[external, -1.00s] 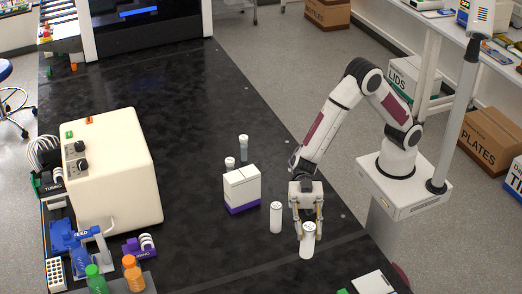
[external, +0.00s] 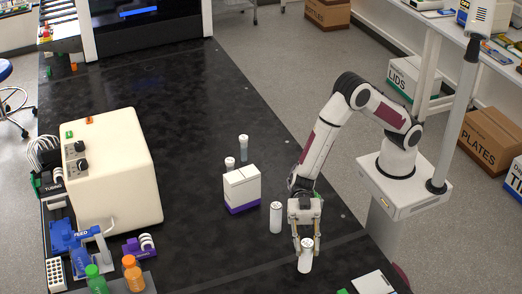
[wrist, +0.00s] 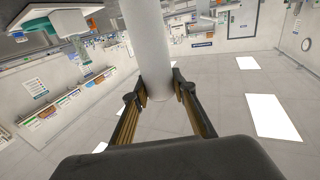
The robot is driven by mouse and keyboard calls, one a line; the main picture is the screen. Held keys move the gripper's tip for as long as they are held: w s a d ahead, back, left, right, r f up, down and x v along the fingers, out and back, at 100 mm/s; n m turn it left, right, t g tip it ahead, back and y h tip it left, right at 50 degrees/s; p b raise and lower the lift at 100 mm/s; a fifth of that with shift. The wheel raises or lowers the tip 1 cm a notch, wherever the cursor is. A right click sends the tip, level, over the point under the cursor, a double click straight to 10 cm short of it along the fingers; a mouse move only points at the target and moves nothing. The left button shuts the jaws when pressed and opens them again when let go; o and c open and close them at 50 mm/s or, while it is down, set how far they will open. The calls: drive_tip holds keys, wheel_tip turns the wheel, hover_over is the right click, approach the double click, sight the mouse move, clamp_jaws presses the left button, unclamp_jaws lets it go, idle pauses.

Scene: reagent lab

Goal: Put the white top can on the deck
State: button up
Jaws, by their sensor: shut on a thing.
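A white can (external: 304,261) with a white top bearing dark marks is between the fingers of my gripper (external: 306,246), near the front right of the black deck (external: 215,262). It stands nearly upright, slightly tilted. I cannot tell whether its base touches the deck. In the wrist view, the fingers of my gripper (wrist: 156,92) are shut on the pale can (wrist: 148,40), which runs up out of the picture. A similar white can (external: 276,218) stands on the deck to the left of my gripper, apart from it.
A white box with a purple base (external: 241,190) stands left of the cans, with two small capped vessels behind it (external: 243,148). A large cream machine (external: 120,170) and orange and green bottles (external: 133,274) are at left. A white pad (external: 372,283) lies at front right.

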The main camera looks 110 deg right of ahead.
sight(306, 271)
drive_tip(key=shift+f, duration=3.1)
drive_tip(key=shift+f, duration=0.1)
drive_tip(key=shift+f, duration=1.8)
drive_tip(key=shift+f, duration=0.15)
drive_tip(key=o, duration=1.2)
